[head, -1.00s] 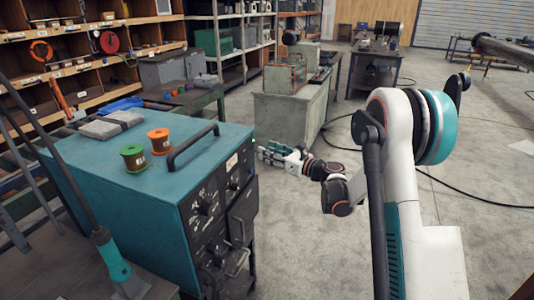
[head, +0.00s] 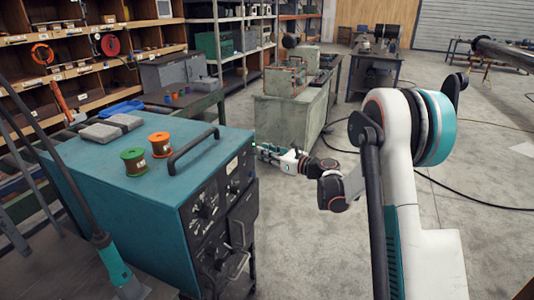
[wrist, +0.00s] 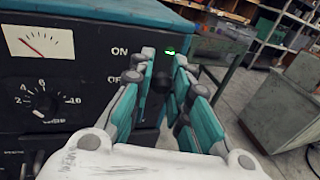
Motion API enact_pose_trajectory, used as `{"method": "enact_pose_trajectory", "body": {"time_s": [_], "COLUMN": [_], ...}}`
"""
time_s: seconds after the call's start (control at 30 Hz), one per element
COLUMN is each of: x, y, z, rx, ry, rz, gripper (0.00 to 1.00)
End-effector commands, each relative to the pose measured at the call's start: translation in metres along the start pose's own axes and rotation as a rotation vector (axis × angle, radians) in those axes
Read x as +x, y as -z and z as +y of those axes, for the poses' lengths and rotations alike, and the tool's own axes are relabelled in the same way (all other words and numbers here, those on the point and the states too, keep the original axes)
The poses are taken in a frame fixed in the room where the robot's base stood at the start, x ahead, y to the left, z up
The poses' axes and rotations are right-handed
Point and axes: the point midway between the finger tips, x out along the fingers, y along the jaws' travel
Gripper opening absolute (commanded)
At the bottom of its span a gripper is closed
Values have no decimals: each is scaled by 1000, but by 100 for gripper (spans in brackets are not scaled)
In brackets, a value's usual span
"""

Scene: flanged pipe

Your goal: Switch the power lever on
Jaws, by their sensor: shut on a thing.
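The teal power unit (head: 95,185) stands at the left in the head view, with its dark front panel facing right. In the wrist view that panel (wrist: 90,75) shows a gauge, a numbered dial and the labels ON and OFF. The black power lever (wrist: 160,82) is beside these labels, between my fingers and partly hidden by them. My gripper (wrist: 164,60) is shut on the lever. A green light (wrist: 170,52) glows just beyond the fingertips. In the head view my gripper (head: 262,151) is at the unit's far right edge, and the lever is not clear there.
A green spool (head: 134,161), an orange spool (head: 160,144) and a black handle (head: 193,148) are on top of the unit. A pale green cabinet (head: 285,115) stands behind my gripper. Open floor lies to the right, with a black cable (head: 440,185) across it.

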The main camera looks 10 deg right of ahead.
Motion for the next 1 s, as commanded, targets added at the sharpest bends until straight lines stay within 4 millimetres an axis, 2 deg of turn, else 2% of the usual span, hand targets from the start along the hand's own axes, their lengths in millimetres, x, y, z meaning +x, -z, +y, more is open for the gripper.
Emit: {"method": "enact_pose_trajectory", "body": {"time_s": [0.1, 0.53, 0.57, 0.63, 1.0], "x": [1, 2, 2, 2, 0], "y": [-9, -9, -9, -9, -9], "z": [0, -1, -1, -1, 0], "rx": [-20, -32, -32, -32, -32], "ry": [4, 7, 7, 7, 5], "rz": [62, 107, 107, 107, 107], "gripper": [0, 0, 24, 38, 38]}}
